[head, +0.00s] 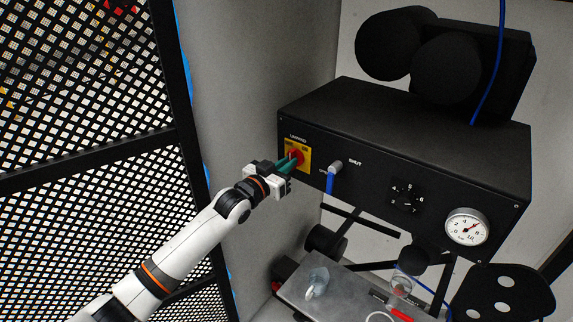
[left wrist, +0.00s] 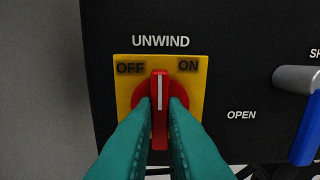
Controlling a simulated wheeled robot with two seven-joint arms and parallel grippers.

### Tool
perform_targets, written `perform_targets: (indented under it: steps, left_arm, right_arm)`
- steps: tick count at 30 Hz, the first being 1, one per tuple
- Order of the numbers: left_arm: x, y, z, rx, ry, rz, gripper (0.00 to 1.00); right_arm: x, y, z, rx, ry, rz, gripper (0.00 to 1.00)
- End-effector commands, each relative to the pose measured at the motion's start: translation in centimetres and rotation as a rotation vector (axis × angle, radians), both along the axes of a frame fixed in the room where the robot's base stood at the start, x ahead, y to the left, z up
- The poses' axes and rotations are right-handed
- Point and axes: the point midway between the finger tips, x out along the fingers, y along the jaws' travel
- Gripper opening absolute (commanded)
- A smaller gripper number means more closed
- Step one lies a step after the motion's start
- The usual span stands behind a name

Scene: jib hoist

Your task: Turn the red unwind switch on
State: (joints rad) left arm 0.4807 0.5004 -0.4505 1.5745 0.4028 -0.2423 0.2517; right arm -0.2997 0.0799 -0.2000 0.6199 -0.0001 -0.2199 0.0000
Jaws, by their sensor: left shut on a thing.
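The red unwind switch (head: 296,156) sits on a yellow plate (head: 304,148) at the left end of the black control box. In the left wrist view the switch (left wrist: 160,88) has a white line on its handle that points straight up, between the OFF and ON labels. My left gripper (head: 289,164) is at the switch. My right gripper is in neither view.
A lever with a blue handle (head: 330,182) is right of the switch, by the OPEN label. A dial (head: 407,198) and a round gauge (head: 467,227) are further right. A metal bench (head: 345,290) stands below. A black mesh panel (head: 85,100) is at the left.

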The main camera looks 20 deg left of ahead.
Motion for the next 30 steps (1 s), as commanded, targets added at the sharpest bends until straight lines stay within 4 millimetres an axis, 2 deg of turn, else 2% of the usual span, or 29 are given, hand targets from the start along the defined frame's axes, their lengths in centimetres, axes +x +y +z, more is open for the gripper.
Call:
perform_targets:
  steps: [17,18,21,22,30]
  left_arm:
    - [-0.02,0.0,-0.15,0.034,-0.009,0.0,0.0]
    - [-0.01,0.0,-0.15,0.034,-0.009,0.0,0.14]
    - [-0.01,0.0,-0.13,0.033,-0.009,0.0,0.31]
    - [-0.01,0.0,-0.12,0.033,-0.009,0.0,0.33]
    - [-0.07,0.02,-0.07,0.03,-0.01,0.0,0.33]
  right_arm:
    - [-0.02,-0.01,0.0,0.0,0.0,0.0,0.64]
    - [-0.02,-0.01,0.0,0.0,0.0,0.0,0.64]
    - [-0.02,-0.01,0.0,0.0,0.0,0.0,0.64]
    - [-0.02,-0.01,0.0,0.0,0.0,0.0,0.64]
    - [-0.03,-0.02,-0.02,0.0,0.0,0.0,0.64]
